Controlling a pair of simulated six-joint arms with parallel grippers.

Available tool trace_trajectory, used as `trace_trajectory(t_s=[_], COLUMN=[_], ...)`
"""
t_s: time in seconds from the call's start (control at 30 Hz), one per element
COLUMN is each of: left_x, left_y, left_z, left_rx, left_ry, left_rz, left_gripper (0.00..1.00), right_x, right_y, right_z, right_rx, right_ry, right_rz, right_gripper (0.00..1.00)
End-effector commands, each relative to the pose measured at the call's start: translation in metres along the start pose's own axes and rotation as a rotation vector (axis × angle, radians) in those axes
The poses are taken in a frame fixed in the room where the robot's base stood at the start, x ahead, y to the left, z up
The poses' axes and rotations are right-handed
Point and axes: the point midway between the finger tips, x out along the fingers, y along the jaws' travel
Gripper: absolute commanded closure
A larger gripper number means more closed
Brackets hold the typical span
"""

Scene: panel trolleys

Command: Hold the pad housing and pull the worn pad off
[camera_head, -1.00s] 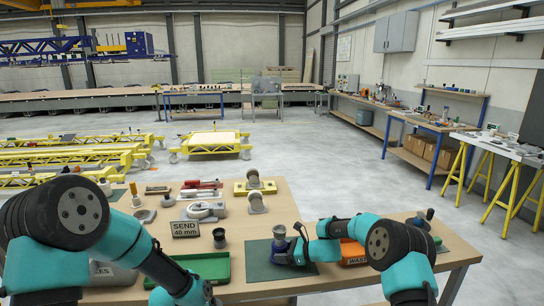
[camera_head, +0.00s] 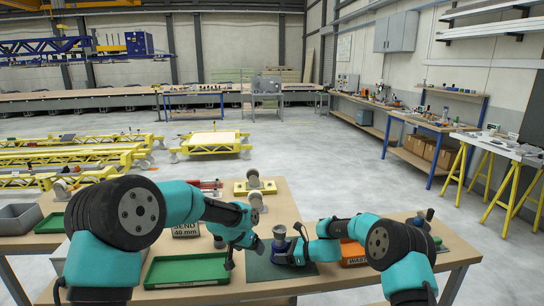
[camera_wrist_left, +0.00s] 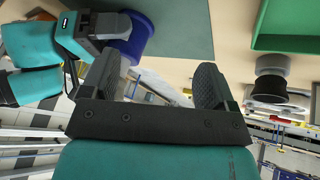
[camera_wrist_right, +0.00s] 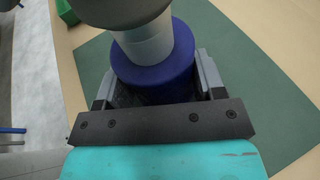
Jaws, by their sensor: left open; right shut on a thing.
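The pad housing (camera_head: 279,248) is a blue round body standing upright on a dark green mat. The worn pad (camera_head: 279,232), a grey cup-like piece on a pale stem, sits on top of it. My right gripper (camera_head: 296,250) is shut around the blue housing, and the right wrist view shows the housing (camera_wrist_right: 155,75) between its fingers with the pad (camera_wrist_right: 135,10) above. My left gripper (camera_head: 236,256) is open and empty, left of the housing and apart from it. In the left wrist view, the housing (camera_wrist_left: 130,42) shows beyond the left gripper's fingers (camera_wrist_left: 157,88).
A green tray (camera_head: 188,284) lies at the front left of the table. Another dark-topped pad (camera_wrist_left: 270,88) stands near it, partly hidden in the head view. An orange waste bin (camera_head: 352,250) is right of the mat. A "SEND 40 mm" sign (camera_head: 186,231) stands behind the tray.

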Motion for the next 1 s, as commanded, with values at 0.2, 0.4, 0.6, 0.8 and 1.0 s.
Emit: trace_trajectory(t_s=[0.2, 0.4, 0.6, 0.8, 1.0], left_x=[-0.002, -0.011, -0.018, -0.019, -0.019], left_y=[0.031, 0.057, 0.07, 0.071, 0.071], left_z=[-0.054, -0.091, -0.106, -0.108, -0.108], left_rx=[0.216, 0.383, 0.467, 0.478, 0.476], left_ry=[-0.091, -0.172, -0.22, -0.228, -0.227], left_rz=[-0.004, -0.019, -0.03, -0.033, -0.032], left_gripper=[0.19, 0.19, 0.19, 0.19, 0.19], right_x=[0.0, 0.0, 0.0, 0.0, 0.0], right_y=[0.0, 0.0, 0.0, 0.0, 0.0], right_z=[0.0, 0.0, 0.001, 0.001, 0.001], right_rx=[0.0, 0.0, 0.0, 0.0, 0.0], right_ry=[0.0, 0.0, -0.001, -0.001, -0.001], right_rz=[0.0, 0.0, 0.0, 0.0, 0.0], right_gripper=[0.65, 0.65, 0.65, 0.65, 0.65])
